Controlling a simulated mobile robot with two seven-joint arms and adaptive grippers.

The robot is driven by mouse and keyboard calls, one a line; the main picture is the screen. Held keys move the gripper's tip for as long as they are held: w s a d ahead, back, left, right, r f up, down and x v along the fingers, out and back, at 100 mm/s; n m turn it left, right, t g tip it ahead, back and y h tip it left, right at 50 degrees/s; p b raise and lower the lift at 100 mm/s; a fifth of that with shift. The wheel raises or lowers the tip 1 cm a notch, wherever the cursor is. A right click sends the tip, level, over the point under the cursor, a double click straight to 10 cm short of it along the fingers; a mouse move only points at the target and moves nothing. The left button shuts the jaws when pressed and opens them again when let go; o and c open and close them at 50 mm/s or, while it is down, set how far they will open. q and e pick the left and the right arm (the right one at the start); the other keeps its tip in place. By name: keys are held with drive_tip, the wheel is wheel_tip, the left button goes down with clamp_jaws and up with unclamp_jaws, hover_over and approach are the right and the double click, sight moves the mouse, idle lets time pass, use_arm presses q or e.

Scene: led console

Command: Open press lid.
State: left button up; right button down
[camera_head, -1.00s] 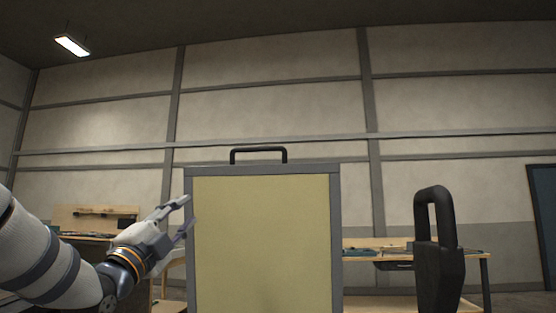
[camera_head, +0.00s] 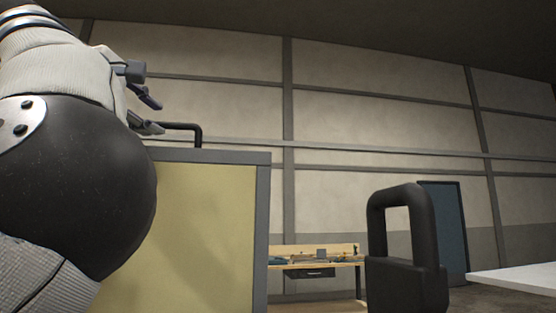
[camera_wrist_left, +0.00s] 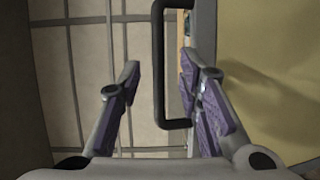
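The press lid (camera_head: 205,225) is a yellow panel with a grey frame, standing upright in the head view, its left part hidden by my left arm. A black bar handle (camera_head: 198,138) is on its top edge, its left part hidden. My left gripper (camera_head: 158,115) is open at the handle's left end. In the left wrist view the handle (camera_wrist_left: 158,60) runs between the two spread fingers of the gripper (camera_wrist_left: 160,80), and the lid panel (camera_wrist_left: 275,70) is at the right. No finger is clearly touching the bar. My right gripper is not in view.
A black loop-shaped part (camera_head: 408,270) stands in the foreground right of the lid. A wooden workbench (camera_head: 330,264), a blue door (camera_head: 445,230) and a white surface (camera_head: 520,277) are further right. The space above the lid is clear.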

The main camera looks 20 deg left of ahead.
sight(164, 125)
use_arm(q)
drive_tip(key=w, duration=0.5)
drive_tip(key=shift+w+a+f, duration=0.1)
drive_tip(key=shift+w+a, duration=0.3)
clamp_jaws()
